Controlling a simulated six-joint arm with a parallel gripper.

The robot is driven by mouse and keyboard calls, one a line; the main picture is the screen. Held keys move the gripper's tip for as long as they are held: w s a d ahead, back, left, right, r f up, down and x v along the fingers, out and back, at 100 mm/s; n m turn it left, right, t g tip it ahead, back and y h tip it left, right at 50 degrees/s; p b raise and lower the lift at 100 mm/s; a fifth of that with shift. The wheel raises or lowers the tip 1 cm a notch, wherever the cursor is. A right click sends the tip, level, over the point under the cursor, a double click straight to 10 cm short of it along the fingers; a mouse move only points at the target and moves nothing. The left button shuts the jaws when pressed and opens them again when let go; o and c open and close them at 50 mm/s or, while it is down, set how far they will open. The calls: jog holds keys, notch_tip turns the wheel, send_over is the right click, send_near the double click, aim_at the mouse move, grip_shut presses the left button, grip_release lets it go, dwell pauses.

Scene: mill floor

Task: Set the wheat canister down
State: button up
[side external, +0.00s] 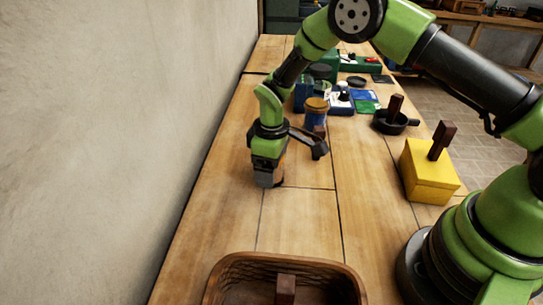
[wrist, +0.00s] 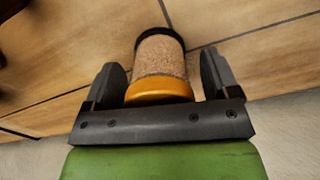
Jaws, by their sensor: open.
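The wheat canister (wrist: 160,55) has an orange lid, a clear body full of grain and a dark base. In the wrist view it is between the two fingers of my gripper (wrist: 162,78), with a narrow gap on each side. Its lid is nearest the gripper palm, and its base appears to be on the wooden tabletop. In the side view my gripper (side external: 268,175) points down, low over the table, and hides most of the canister. My gripper is open around the canister.
A brown wicker basket (side external: 232,267) stands at the front. A yellow box with a brown handle (side external: 430,172) and a black pan (side external: 391,123) are to the right. A blue jar with a yellow lid (side external: 316,111) and other goods stand behind. A wall (side external: 120,130) borders the left.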

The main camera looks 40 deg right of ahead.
notch_tip(320, 180, up, 12)
jog(key=shift+r, duration=0.1)
jog(key=s+d+r+m+t, duration=0.2)
jog(key=s+r+m, duration=0.15)
jog(key=r, duration=0.65)
jog(key=s+d+r+m+t+y, duration=0.1)
jog(key=s+r+m+t, duration=0.1)
jog(key=s, duration=0.8)
jog(key=s+r+m+t+y, duration=0.1)
jog(key=s+r+m+t, duration=0.2)
jog(key=s, duration=0.6)
notch_tip(320, 180, up, 2)
jog(key=shift+s+d+r+m, duration=0.1)
jog(key=shift+s+d+m, duration=0.3)
jog(key=shift+m, duration=0.55)
